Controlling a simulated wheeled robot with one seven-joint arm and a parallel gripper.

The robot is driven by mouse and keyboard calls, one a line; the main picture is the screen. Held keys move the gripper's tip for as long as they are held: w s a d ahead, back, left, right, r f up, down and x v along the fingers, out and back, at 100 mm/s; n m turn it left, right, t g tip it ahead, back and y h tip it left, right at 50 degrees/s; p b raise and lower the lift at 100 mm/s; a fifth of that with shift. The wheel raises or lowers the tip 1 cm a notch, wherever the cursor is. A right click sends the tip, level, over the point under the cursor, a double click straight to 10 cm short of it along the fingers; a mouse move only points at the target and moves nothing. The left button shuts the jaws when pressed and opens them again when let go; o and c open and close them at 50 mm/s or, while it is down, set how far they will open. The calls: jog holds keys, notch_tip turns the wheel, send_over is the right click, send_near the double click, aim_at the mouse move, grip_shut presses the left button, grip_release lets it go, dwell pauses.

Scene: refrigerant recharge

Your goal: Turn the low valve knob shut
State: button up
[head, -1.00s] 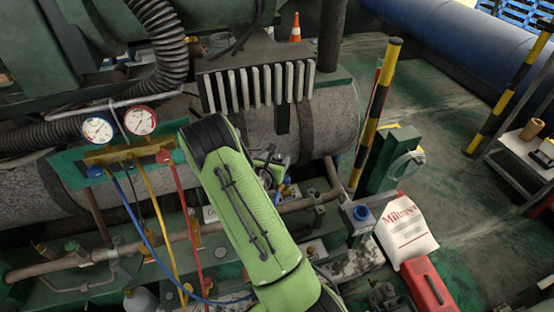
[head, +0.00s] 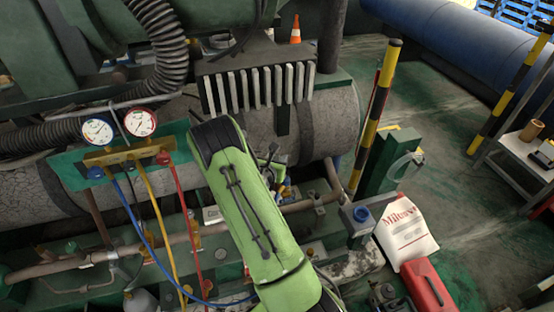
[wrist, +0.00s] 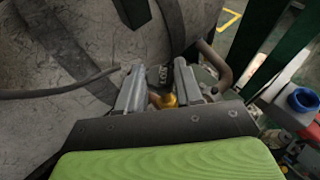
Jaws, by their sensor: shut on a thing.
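The gauge manifold (head: 118,157) is at the left in the head view, with a blue knob (head: 95,172) at its left end, which fits the low valve knob, and a red knob (head: 162,158) at its right end. My gripper (wrist: 157,78) is well to the right of the manifold, largely hidden behind my green arm in the head view. In the wrist view its two grey fingers stand around a small dark part with a brass fitting (wrist: 168,100) just below. The exact shape of the held part is unclear. Nothing touches the blue knob.
Blue, yellow and red hoses (head: 150,218) hang from the manifold. A large grey cylinder (head: 335,120) lies behind my arm. A yellow-black post (head: 378,110), a white sack (head: 405,232) and a red box (head: 428,285) stand to the right.

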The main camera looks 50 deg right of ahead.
jog(key=m+g, duration=0.1)
jog(key=g, duration=0.1)
jog(key=m+g+h+p, duration=0.1)
jog(key=m+g, duration=0.1)
jog(key=shift+w+a+m, duration=0.1)
jog(key=shift+w+m, duration=0.2)
jog(key=shift+w, duration=0.05)
jog(key=shift+w+m+g, duration=0.2)
jog(key=shift+m+g, duration=2.1)
jog(key=shift+g, duration=0.4)
jog(key=o, duration=1)
jog(key=shift+o, duration=0.2)
jog(key=w+a+r+p, duration=0.1)
jog(key=w+a, duration=0.1)
jog(key=a, duration=0.6)
jog(key=w+a+r+p, duration=0.1)
jog(key=w+a, duration=0.1)
jog(key=a, duration=0.6)
jog(key=shift+w, duration=0.35)
